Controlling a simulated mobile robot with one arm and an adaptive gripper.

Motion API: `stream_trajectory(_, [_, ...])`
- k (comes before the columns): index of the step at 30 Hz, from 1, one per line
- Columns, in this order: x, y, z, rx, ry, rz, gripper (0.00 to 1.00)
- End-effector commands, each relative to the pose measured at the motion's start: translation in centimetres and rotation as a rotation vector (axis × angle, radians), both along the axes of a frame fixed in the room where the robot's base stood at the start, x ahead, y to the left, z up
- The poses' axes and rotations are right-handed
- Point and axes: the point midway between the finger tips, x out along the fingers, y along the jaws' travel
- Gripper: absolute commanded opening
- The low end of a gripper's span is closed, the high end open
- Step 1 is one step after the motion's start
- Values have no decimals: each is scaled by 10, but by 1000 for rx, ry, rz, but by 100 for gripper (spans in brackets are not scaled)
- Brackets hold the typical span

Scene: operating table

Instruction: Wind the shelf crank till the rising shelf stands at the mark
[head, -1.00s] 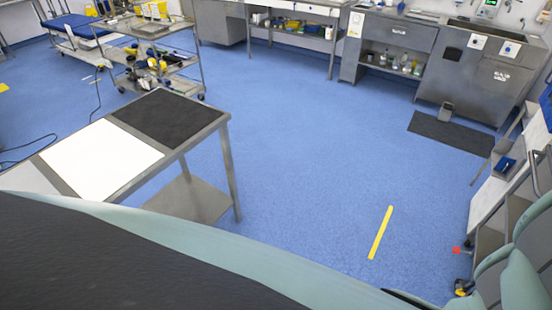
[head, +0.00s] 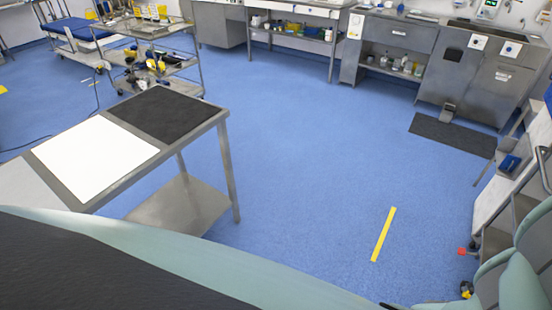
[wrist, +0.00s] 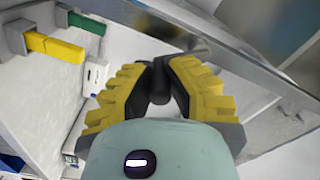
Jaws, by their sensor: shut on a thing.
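In the wrist view my gripper (wrist: 158,88) has yellow ribbed fingers closed around a dark upright knob, which looks like the handle of the shelf crank (wrist: 158,76). A yellow bar (wrist: 52,47) and a green bar (wrist: 82,22) stick out from the pale panel at left; I cannot tell whether either is the mark. The head view does not show my gripper.
In the head view a steel table (head: 60,190) with a white and a black area stands at left. A loaded trolley (head: 150,35) stands behind it. A cabinet with metal rails (head: 515,200) is at the right edge. The blue floor (head: 300,150) between is clear, with a yellow strip (head: 383,235).

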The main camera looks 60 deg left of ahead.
Motion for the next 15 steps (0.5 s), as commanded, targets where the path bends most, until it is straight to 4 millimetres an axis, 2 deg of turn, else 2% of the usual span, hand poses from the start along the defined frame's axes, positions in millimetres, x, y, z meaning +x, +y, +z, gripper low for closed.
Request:
stream_trajectory(8, [0,1,-2,6,1,3,0])
stream_trajectory(9, [0,1,-2,6,1,3,16])
stream_trajectory(15, [0,0,-1,3,1,1,37])
